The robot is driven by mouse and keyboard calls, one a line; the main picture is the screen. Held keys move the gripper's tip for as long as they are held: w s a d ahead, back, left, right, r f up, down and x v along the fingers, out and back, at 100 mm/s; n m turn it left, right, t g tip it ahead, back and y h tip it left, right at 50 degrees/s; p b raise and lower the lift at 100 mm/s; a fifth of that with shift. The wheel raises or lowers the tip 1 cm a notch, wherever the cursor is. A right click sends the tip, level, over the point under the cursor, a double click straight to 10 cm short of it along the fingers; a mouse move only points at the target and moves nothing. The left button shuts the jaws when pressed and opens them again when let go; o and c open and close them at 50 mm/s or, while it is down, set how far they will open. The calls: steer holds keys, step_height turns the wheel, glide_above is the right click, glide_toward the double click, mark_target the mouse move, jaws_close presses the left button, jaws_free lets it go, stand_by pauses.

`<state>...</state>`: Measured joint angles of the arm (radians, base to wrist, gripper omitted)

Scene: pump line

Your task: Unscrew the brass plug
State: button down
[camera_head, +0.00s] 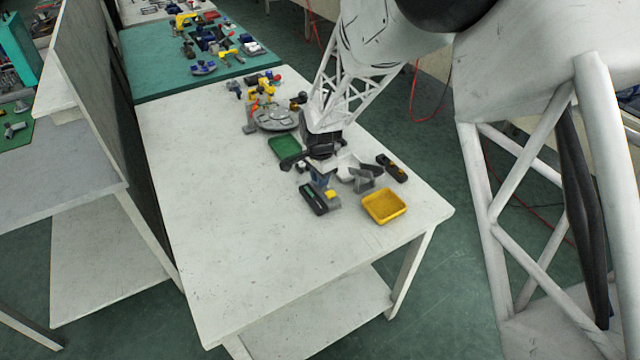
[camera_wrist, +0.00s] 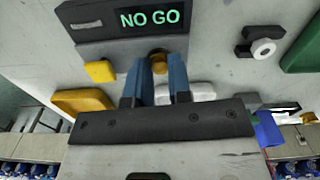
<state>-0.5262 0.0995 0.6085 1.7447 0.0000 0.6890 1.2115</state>
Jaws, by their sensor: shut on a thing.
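In the wrist view the brass plug (camera_wrist: 158,56) is a small brass-coloured round piece beside the dark device with the green "NO GO" display (camera_wrist: 152,18). My gripper (camera_wrist: 160,66) has its two blue fingers closed around the plug. The fingers hide part of it, and I cannot tell how far it is screwed in. In the head view my gripper (camera_head: 321,178) points down at the grey and black device (camera_head: 320,199) on the white table, and the plug is too small to make out.
A yellow tray (camera_head: 384,207) stands right of the device, and a green tray (camera_head: 284,149) stands behind it. The front of the white table (camera_head: 250,270) is clear.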

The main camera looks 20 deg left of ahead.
steer(key=c, duration=1.2)
jaws_free()
steer(key=shift+c, duration=0.2)
steer(key=shift+r, duration=0.2)
steer(key=shift+r, duration=2.05)
